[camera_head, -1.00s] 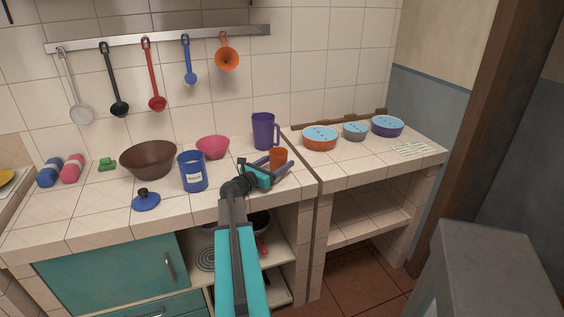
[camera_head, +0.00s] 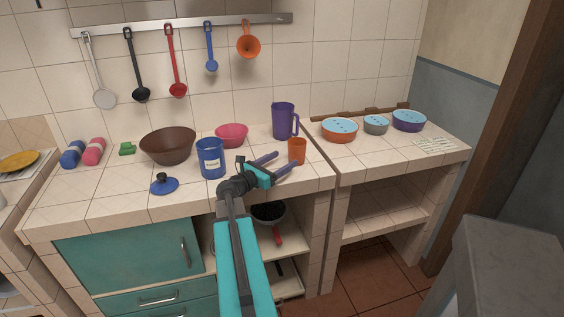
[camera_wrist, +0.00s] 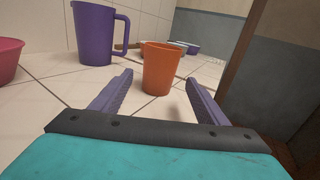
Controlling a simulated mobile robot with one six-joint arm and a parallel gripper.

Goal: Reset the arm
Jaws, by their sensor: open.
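My gripper (camera_head: 281,164) is open and empty over the right part of the tiled counter (camera_head: 110,197). In the wrist view its two purple fingers (camera_wrist: 158,98) are spread wide apart. An orange cup (camera_head: 297,150) stands upright just beyond the fingertips. In the wrist view the orange cup (camera_wrist: 160,68) shows ahead of the gap between the fingers, with clear space around it. My teal arm reaches up from the bottom of the head view to the gripper.
A purple pitcher (camera_head: 284,120) stands behind the cup. A blue canister (camera_head: 211,158), a pink bowl (camera_head: 232,134), a brown bowl (camera_head: 168,146) and a blue lid (camera_head: 164,184) are to the left. Lidded bowls (camera_head: 340,130) sit on the right counter. Utensils hang above.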

